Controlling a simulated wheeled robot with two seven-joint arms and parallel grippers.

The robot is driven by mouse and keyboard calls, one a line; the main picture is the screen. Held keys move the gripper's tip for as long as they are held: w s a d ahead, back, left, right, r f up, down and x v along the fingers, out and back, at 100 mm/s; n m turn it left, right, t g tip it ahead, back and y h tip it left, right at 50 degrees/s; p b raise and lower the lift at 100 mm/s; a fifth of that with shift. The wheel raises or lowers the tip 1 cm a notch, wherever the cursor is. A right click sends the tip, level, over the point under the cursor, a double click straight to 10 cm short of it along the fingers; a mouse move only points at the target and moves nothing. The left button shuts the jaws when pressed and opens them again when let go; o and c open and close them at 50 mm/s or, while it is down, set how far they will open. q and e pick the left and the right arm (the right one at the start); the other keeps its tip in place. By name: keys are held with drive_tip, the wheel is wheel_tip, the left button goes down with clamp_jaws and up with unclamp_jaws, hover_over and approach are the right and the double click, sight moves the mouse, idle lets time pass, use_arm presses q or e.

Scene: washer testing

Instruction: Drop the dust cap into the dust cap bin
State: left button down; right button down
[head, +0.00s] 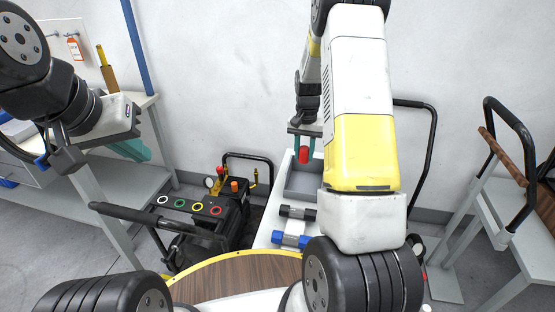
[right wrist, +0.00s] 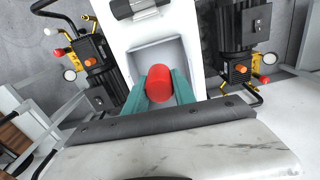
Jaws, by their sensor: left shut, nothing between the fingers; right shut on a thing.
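The red dust cap (head: 303,155) is held between the teal fingers of my right gripper (head: 303,142). The cap (right wrist: 159,84) and my right gripper (right wrist: 159,90) also show in the right wrist view. The cap is above the grey open bin (head: 300,187), apart from its floor as far as I can tell. The bin (right wrist: 138,62) lies behind the cap in the right wrist view, and its near part is hidden by the gripper. My left gripper (head: 130,149) is shut and empty at the left, by the shelf unit.
Black and blue cylindrical parts (head: 293,240) lie on the white cart top in front of the bin. A black pump unit (head: 228,205) with a gauge and coloured rings stands left of it. A bench with a black handle (head: 510,125) is at the right. The wall is behind.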

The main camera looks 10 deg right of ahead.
drive_tip(key=w+d+m, duration=0.2)
drive_tip(key=w+d, duration=0.1)
drive_tip(key=d, duration=0.1)
drive_tip(key=shift+w+d+f, duration=0.1)
drive_tip(key=shift+d+f, duration=0.05)
drive_tip(key=shift+f, duration=1.15)
drive_tip(key=shift+w+d+f, duration=0.1)
drive_tip(key=shift+d+f, duration=0.05)
drive_tip(key=shift+f, duration=1.1)
drive_tip(key=c, duration=0.9)
unclamp_jaws()
drive_tip(key=shift+c, duration=0.2)
drive_tip(key=shift+r, duration=0.1)
wheel_tip(320, 180, up, 8)
drive_tip(key=shift+f, duration=0.2)
